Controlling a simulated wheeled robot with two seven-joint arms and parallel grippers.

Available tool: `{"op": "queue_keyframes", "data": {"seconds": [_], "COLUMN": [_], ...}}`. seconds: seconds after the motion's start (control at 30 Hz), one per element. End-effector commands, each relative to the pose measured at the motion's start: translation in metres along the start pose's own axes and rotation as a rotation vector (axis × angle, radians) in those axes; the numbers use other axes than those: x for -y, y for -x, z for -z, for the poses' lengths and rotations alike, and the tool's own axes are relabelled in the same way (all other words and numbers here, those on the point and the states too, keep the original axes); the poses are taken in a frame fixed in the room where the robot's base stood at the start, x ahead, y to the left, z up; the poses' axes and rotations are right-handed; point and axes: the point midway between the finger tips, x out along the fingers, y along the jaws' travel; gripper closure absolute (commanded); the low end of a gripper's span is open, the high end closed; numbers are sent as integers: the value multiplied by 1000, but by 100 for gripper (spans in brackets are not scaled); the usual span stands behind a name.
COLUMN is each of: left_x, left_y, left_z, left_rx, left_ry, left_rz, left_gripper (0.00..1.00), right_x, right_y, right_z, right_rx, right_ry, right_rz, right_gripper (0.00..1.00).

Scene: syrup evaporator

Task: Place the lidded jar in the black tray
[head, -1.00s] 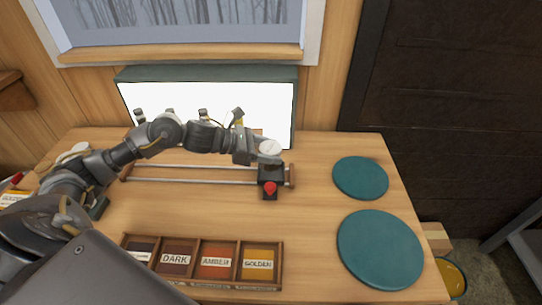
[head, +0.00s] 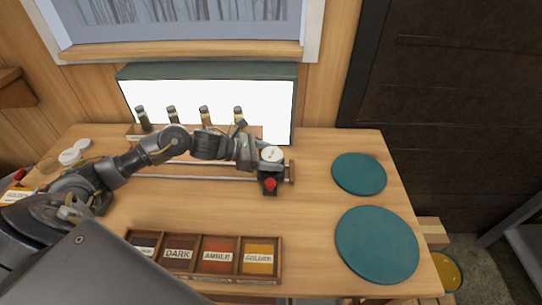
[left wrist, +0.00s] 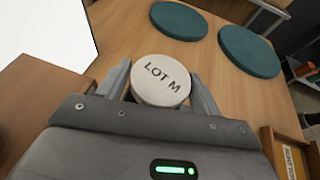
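The lidded jar shows its round white lid (head: 271,154), marked "LOT M" in the left wrist view (left wrist: 161,80). My left gripper (head: 262,156) has its two fingers on opposite sides of the jar and is shut on it. The jar's body is mostly hidden beneath the lid and gripper. My right gripper is not in view.
A lit white panel (head: 270,105) stands behind, with several small bottles before it. A divided wooden box (head: 203,283) with labelled colour cards is at the front. Two teal discs (head: 358,174) (head: 377,245) lie at the right. White lids (head: 70,156) lie far left.

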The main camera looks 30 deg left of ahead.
Motion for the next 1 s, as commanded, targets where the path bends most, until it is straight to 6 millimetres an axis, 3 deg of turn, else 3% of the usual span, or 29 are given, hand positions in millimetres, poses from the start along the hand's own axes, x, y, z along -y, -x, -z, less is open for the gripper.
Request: {"op": "queue_keyframes", "data": {"seconds": [0.27, 0.3, 0.7, 1.0], "left_x": [0, -1, 0, 0], "left_y": [2, 6, 87, 118], "left_z": [-6, -1, 3, 0], "left_rx": [0, -2, -7, -2], "left_ry": [1, -1, -1, 2], "left_rz": [0, -2, -1, 0], "left_gripper": [35, 35, 35, 35], "right_x": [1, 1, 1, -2], "right_y": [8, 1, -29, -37], "right_z": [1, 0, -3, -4], "right_rx": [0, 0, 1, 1], "right_ry": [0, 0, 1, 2], "right_rz": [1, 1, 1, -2], "right_gripper": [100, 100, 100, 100]}}
